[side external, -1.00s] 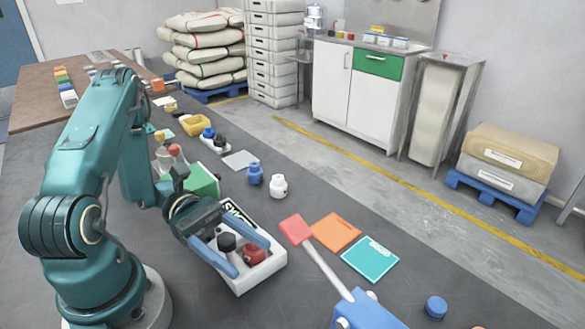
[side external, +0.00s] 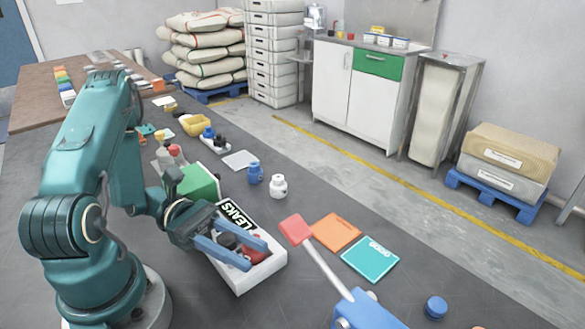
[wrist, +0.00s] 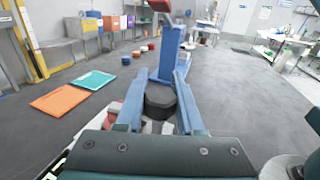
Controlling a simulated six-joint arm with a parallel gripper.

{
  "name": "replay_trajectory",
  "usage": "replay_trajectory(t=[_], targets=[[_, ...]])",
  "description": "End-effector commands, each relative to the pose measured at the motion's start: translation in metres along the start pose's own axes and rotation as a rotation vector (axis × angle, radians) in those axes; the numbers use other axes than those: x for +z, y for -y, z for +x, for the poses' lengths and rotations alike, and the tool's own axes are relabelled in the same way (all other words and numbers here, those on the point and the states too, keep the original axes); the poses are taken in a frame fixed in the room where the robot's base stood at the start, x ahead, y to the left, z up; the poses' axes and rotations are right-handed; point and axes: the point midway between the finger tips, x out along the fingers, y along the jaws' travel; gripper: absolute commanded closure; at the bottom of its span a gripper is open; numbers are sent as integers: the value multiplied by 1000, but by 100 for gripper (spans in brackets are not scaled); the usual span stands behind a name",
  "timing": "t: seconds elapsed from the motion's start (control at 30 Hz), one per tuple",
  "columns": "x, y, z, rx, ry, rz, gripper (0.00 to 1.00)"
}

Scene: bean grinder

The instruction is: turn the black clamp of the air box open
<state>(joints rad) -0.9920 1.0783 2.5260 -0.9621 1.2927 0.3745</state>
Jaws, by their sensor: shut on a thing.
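A white box (side external: 243,284) with a black label reading LEAKS stands on the dark table in the side view. On it are a black round knob-like clamp (side external: 227,240) and a red part (side external: 256,252) beside it. My gripper (side external: 256,256) reaches over the box with its two blue fingers on either side of the black clamp. In the wrist view the black clamp (wrist: 160,98) sits between the fingers (wrist: 162,82), which are shut on it. Its lower part is hidden by the gripper body. I cannot tell its turning angle.
A green box (side external: 197,181) stands close behind my gripper. Orange (side external: 337,231) and teal (side external: 370,259) cards lie flat farther right. A white bottle (side external: 278,186) and a blue one (side external: 254,173) stand behind.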

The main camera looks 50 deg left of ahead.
Motion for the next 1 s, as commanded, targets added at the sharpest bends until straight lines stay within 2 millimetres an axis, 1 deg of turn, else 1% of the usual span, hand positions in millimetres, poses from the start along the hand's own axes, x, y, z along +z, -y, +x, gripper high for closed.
replay_trajectory(t=[0.13,0.17,0.2,0.23,0.63,0.87,1.0], targets=[[0,0,0,-1,1,1,100],[0,0,0,-1,1,1,60],[0,0,0,-1,1,1,44],[0,0,0,-1,1,1,33],[0,0,0,-17,0,2,33],[0,4,0,-130,-2,5,33],[0,0,-16,-129,1,4,33]])
